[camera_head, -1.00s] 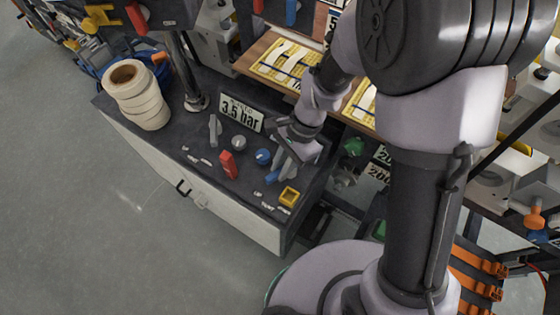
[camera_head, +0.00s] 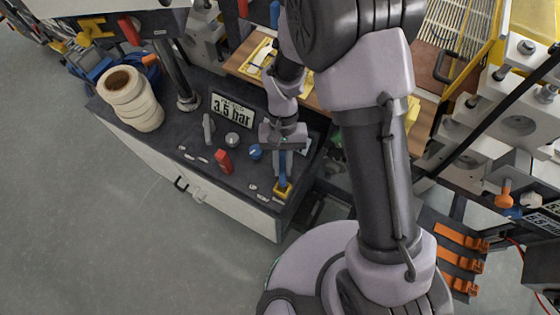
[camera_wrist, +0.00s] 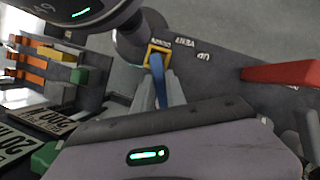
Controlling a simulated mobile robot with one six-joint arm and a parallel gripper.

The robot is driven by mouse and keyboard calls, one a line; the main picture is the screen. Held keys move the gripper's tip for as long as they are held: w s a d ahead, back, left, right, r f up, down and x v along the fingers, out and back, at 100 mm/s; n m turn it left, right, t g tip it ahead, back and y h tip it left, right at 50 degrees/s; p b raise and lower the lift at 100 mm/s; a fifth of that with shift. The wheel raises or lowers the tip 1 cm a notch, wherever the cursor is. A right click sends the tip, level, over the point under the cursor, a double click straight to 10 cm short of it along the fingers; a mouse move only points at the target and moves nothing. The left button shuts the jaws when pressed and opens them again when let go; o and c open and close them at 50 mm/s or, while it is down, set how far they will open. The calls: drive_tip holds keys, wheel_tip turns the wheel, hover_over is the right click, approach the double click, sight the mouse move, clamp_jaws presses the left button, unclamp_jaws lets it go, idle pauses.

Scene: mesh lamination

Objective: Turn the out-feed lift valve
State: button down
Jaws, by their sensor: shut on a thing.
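My gripper (camera_head: 283,170) is over the right end of the dark control panel, pointing down. It is shut on a blue lever (camera_wrist: 158,82), which lies between its two grey fingers in the wrist view. The lever's far end meets a yellow square frame (camera_wrist: 157,55) on the panel; I cannot tell whether they touch. The frame also shows in the head view (camera_head: 283,188), just below my gripper. White labels, one reading "UP" (camera_wrist: 204,57), lie beside it. My gripper hides the lever's base.
The panel (camera_head: 238,180) also carries a red lever (camera_head: 224,161), a blue knob (camera_head: 255,152), a silver knob (camera_head: 232,139), a grey lever (camera_head: 208,127) and a "3.5 bar" sign (camera_head: 233,110). White rolls (camera_head: 132,98) stand at its left end. Open floor lies in front.

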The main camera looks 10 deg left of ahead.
drive_tip(key=shift+w+d+n+h+p, duration=0.1)
drive_tip(key=shift+d+n+h+p, duration=0.1)
drive_tip(key=shift+n, duration=0.3)
drive_tip(key=shift+d+n+h+p, duration=0.1)
drive_tip(key=shift+n+p, duration=0.1)
drive_tip(key=shift+n, duration=0.3)
drive_tip(key=c, duration=1.4)
unclamp_jaws()
drive_tip(key=shift+o, duration=0.2)
drive_tip(key=shift+r, duration=0.1)
drive_tip(key=p+v, duration=0.4)
drive_tip(key=v, duration=1.3)
drive_tip(key=shift+a+r+p, duration=0.2)
drive_tip(key=shift+p, duration=0.1)
